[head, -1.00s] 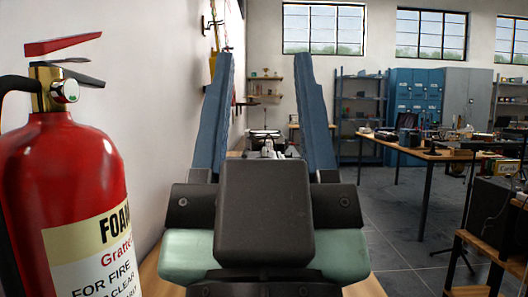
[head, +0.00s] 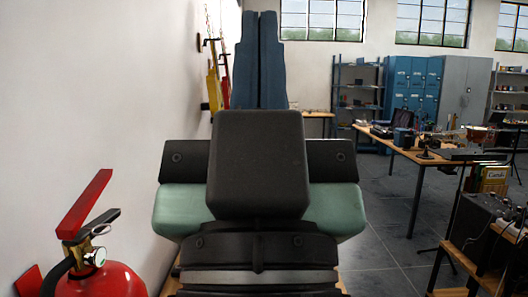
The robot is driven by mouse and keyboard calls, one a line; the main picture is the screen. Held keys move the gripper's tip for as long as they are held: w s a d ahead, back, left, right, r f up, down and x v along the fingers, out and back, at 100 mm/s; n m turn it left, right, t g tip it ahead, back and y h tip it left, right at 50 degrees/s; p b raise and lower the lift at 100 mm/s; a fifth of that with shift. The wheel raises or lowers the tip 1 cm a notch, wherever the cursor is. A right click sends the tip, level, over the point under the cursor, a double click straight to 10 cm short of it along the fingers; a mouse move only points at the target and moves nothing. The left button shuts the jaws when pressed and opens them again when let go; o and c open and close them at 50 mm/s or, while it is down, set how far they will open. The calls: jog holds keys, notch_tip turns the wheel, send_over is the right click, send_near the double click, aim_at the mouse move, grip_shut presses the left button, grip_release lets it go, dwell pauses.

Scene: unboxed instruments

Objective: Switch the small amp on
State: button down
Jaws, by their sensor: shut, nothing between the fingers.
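My gripper (head: 259,38) is in the middle of the head view, pointing away from me. Its two long blue fingers are together, with nothing seen between them. A black box (head: 476,219) with small knob-like parts on its top edge stands at the right edge of the view. It may be the small amp, but I cannot be sure, and I cannot make out a switch. My gripper is well to its left and apart from it. My gripper's body hides what lies straight ahead.
A red fire extinguisher (head: 103,281) stands low at the left, near the white wall (head: 90,120). The black box rests on a wooden stand (head: 482,252). A wooden workbench (head: 420,154) with instruments stands behind. Grey floor (head: 385,235) is open between my gripper and the stand.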

notch_tip(320, 180, up, 12)
jog(key=p, duration=0.8)
jog(key=shift+f+p, duration=0.25)
jog(key=shift+p, duration=0.15)
jog(key=shift+d, duration=0.1)
jog(key=shift+d, duration=0.2)
